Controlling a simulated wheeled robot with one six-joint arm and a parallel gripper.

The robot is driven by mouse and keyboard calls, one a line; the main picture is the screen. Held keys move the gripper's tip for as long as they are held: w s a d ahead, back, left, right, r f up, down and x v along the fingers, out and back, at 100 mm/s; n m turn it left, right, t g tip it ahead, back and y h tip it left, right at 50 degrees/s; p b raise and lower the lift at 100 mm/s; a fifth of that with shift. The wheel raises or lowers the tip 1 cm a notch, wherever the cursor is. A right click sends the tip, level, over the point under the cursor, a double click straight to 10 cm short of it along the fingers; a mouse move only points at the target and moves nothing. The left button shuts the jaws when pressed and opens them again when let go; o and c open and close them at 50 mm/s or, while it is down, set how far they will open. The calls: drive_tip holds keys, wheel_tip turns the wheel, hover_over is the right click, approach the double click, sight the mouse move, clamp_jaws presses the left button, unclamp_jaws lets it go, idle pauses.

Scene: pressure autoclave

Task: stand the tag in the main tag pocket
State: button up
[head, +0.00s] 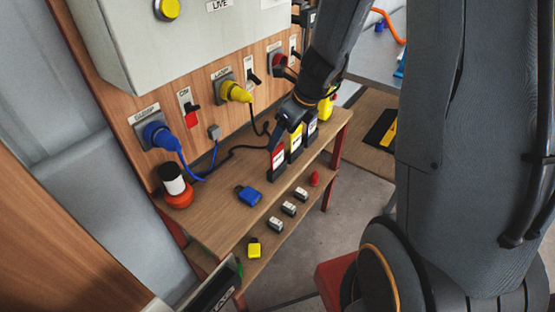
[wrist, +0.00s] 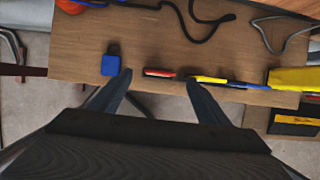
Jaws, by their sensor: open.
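A red tag with a white label (head: 278,158) stands upright at the bench's front edge, its base in a dark holder. In the wrist view the red tag (wrist: 160,73) shows from above, between the spread fingers. A yellow tag (head: 295,143) and a blue tag (head: 311,128) stand beside it in a row. In the wrist view the yellow tag (wrist: 209,80) is close to the right fingertip. My gripper (head: 286,125) is open above the row; its fingers (wrist: 158,80) are apart with nothing held. I cannot tell which pocket is the main one.
A blue padlock (head: 249,196) lies on the wooden bench (head: 225,205). Several small padlocks, a yellow one (head: 254,247) among them, sit on a lower shelf. A red-and-black bottle-like item (head: 174,186) stands at left. Blue (head: 160,135) and yellow (head: 236,92) plugs with cables line the back panel.

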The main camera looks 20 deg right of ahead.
sight(278, 147)
drive_tip(key=b+x, duration=0.2)
drive_tip(key=x, duration=0.5)
drive_tip(key=shift+s+d+f, duration=0.1)
drive_tip(key=shift+d+f, duration=0.1)
drive_tip(key=shift+r, duration=0.1)
drive_tip(key=c, duration=1.5)
